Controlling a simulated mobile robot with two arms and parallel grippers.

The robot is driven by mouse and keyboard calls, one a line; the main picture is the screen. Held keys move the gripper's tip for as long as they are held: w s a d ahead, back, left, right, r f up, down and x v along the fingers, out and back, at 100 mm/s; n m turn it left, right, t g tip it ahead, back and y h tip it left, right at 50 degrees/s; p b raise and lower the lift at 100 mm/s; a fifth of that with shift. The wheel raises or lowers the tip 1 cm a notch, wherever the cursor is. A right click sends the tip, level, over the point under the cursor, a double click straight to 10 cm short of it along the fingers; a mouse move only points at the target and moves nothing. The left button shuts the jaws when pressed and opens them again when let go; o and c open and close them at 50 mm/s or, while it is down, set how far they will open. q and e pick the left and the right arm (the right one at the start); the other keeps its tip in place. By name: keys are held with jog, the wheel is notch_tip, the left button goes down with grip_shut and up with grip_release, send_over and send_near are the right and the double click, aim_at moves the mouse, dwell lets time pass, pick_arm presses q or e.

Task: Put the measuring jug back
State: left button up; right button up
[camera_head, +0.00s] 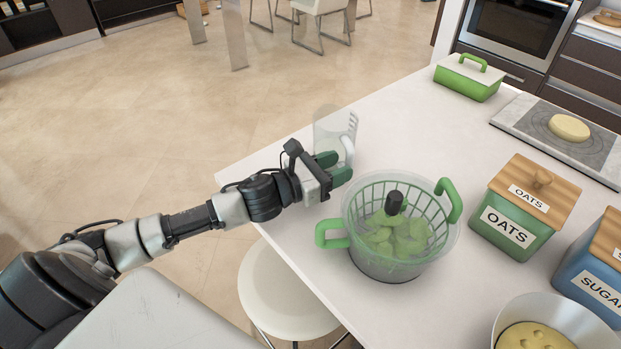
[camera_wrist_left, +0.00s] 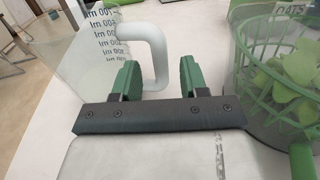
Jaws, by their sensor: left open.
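The measuring jug (camera_head: 330,125) is clear, with a white handle and volume marks. It stands upright on the white counter near its far left edge. In the left wrist view the jug (camera_wrist_left: 85,60) is ahead, and its white handle (camera_wrist_left: 155,50) reaches between the fingers. My left gripper (camera_head: 335,168) is open at the handle, with a green finger on each side; I cannot tell whether either touches it. The left gripper also shows in the left wrist view (camera_wrist_left: 158,82). My right gripper is not in view.
A green-handled salad spinner (camera_head: 390,225) with leaves stands close to the right of my left gripper. The oats canister (camera_head: 510,225), sugar canister (camera_head: 590,275), white bowl (camera_head: 515,310) and green butter dish (camera_head: 468,80) stand further right. The counter (camera_head: 400,125) behind the spinner is clear.

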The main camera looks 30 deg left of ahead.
pick_arm(q)
jog(key=b+v, duration=0.1)
jog(key=v, duration=0.4)
jog(key=shift+s+f, duration=0.15)
jog(key=shift+b+v, duration=0.3)
jog(key=shift+v, duration=0.6)
